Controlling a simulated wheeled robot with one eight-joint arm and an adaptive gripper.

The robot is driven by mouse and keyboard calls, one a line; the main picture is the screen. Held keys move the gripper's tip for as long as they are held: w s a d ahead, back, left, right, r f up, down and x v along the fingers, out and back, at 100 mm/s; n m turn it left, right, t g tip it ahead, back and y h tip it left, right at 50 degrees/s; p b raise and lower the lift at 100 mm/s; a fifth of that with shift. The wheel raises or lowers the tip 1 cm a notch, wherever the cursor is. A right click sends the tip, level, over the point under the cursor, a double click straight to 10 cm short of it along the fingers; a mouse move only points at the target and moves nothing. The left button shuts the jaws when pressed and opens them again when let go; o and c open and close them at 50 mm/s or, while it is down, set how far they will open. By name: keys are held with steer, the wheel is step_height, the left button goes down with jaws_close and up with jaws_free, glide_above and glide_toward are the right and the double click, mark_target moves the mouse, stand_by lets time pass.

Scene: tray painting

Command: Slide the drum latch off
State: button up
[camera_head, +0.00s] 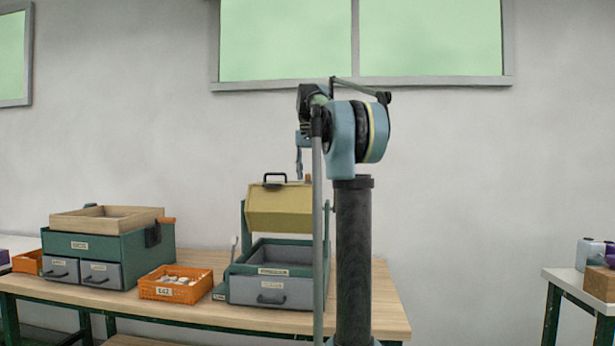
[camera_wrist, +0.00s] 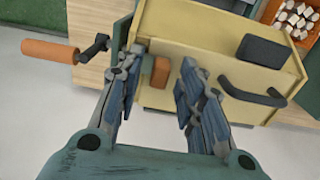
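The yellow drum (camera_head: 280,212) hangs in a green stand above an open grey bin, with a dark handle on top. In the wrist view the drum (camera_wrist: 205,52) fills the upper part, with the dark handle (camera_wrist: 252,97) to the right. A small orange-brown block (camera_wrist: 160,72), which looks like the latch, sits on the drum face between my fingertips. My gripper (camera_wrist: 162,68) is open, one finger on each side of this block with gaps visible. In the head view my gripper (camera_head: 301,158) points down at the drum; its fingertips are hard to see there.
A crank with an orange grip (camera_wrist: 48,50) sticks out left of my gripper in the wrist view. A dark block (camera_wrist: 262,51) is on the drum. An orange crate (camera_head: 176,293) of pale pieces and a green drawer unit (camera_head: 100,248) stand left on the wooden table (camera_head: 390,300).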

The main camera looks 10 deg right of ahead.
jaws_close()
steer(key=shift+w+a, duration=0.25)
steer(key=shift+a, duration=0.45)
steer(key=shift+w+a, duration=0.25)
steer(key=shift+a, duration=0.45)
jaws_free()
steer(key=shift+a, duration=0.15)
